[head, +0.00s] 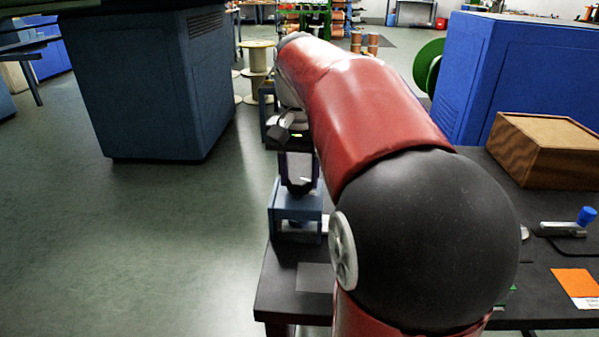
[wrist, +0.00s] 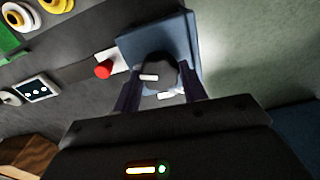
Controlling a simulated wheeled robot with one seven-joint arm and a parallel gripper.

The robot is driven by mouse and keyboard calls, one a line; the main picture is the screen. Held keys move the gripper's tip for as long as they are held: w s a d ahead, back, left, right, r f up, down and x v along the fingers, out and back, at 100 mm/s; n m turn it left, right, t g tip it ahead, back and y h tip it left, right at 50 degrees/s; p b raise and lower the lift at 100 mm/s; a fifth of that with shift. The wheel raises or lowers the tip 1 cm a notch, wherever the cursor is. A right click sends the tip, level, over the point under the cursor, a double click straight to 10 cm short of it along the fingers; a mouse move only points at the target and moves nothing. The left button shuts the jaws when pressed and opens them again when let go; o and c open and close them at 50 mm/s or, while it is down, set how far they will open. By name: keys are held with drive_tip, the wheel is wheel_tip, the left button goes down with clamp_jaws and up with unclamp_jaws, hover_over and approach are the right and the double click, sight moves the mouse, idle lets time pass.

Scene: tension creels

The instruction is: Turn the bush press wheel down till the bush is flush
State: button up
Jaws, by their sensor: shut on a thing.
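The bush press is a blue frame (head: 296,208) at the left end of the dark bench, and its blue body also shows in the wrist view (wrist: 190,40). The press wheel (wrist: 158,70) is a dark rounded knob with pale marks, seen in front of the blue body. My gripper (wrist: 160,92) has one finger on each side of the wheel and is shut on it. In the head view my gripper (head: 298,180) is above the blue frame, at the end of my red arm. The bush is not visible, so its height cannot be told.
A red button (wrist: 103,70) on a white plate is beside the press. A small screen (wrist: 37,90) lies further left. A wooden box (head: 545,150), a blue-handled tool (head: 565,228) and an orange card (head: 573,282) are on the bench's right. Open floor lies left.

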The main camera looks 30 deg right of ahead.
sight(299, 177)
idle(0.4)
drive_tip(key=o, duration=1)
wheel_tip(299, 177, up, 8)
drive_tip(key=shift+f, duration=0.1)
